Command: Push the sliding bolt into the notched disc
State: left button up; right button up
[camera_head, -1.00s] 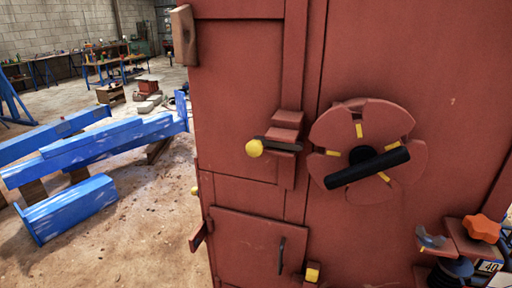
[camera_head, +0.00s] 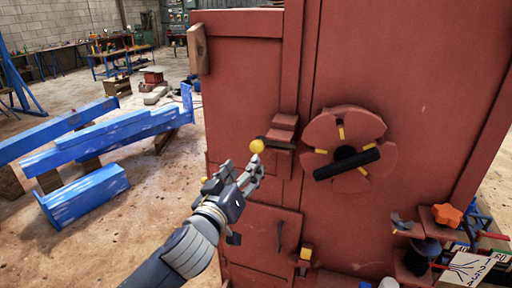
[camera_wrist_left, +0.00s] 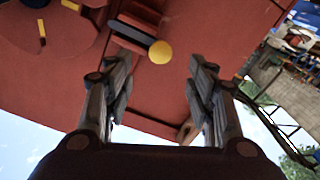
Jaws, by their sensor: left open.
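The sliding bolt (camera_head: 281,143) is a dark bar in a red bracket on the red machine's front, with a yellow ball knob (camera_head: 257,146) at its left end. The round red notched disc (camera_head: 375,123), with yellow marks and a black handle bar, is right of the bolt; a small gap seems to separate them. My left gripper (camera_head: 253,171) is open and empty, just below the knob in the head view. In the left wrist view the knob (camera_wrist_left: 160,53) lies beyond and between the open fingers (camera_wrist_left: 162,88), apart from them. My right gripper is not in view.
A small red door (camera_head: 262,232) with a dark handle is below the bolt. An orange knob (camera_head: 447,215) and dark parts stick out at lower right. Blue beams (camera_head: 85,195) lie on the floor at left. The space left of the knob is free.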

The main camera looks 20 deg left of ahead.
aim_at(256, 150)
pick_arm(q)
jog(key=w+p, duration=0.3)
jog(key=w, duration=0.7)
jog(key=shift+d, duration=0.15)
jog(key=shift+w, duration=0.5)
jog(key=shift+c, duration=0.6)
